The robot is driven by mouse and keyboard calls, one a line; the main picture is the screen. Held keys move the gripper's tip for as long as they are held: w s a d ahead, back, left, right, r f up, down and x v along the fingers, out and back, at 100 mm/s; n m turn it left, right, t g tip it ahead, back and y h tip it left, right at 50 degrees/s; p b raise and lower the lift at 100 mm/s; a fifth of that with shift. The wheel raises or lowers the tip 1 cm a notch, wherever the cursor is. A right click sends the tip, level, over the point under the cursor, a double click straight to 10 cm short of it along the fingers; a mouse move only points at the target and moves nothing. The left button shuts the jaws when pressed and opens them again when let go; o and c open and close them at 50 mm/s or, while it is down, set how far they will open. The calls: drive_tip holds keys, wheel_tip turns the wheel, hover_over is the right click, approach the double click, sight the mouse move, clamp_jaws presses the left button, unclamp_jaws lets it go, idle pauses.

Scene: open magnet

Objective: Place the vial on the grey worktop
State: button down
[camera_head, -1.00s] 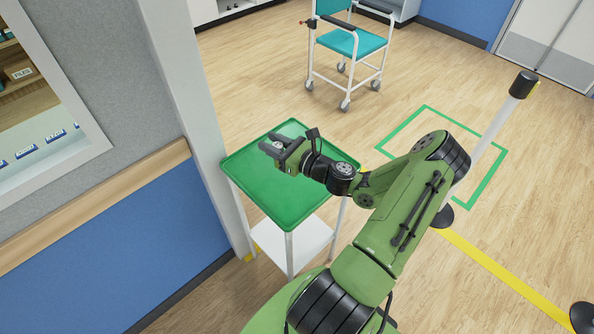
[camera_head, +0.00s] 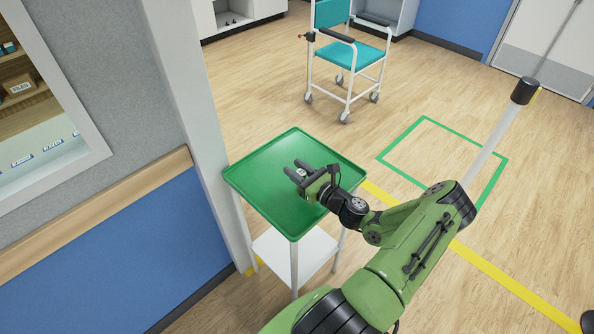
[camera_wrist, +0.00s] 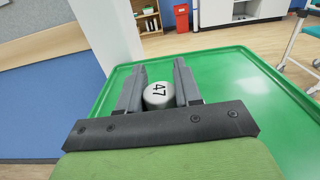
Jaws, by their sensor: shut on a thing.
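The vial (camera_wrist: 158,96) shows in the wrist view as a small white-grey cap marked 47, between the two dark fingers of my gripper (camera_wrist: 158,84). My gripper is shut on it. In the head view my gripper (camera_head: 297,168) is over the green tray top of a small trolley (camera_head: 265,202), with the vial (camera_head: 301,172) a pale spot between the fingers. The vial's lower part is hidden, so I cannot tell whether it touches the tray. I cannot make out a grey worktop for certain in either view.
A wall with a window opening (camera_head: 95,130) and wooden rail stands left of the trolley. A teal wheeled chair (camera_head: 350,55) is behind. Open wooden floor lies around a green floor outline (camera_head: 440,120). A red bin (camera_wrist: 181,18) is far off.

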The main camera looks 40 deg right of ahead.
drive_tip(key=shift+f, duration=0.2)
drive_tip(key=c, duration=0.8)
unclamp_jaws()
drive_tip(key=shift+r, duration=0.1)
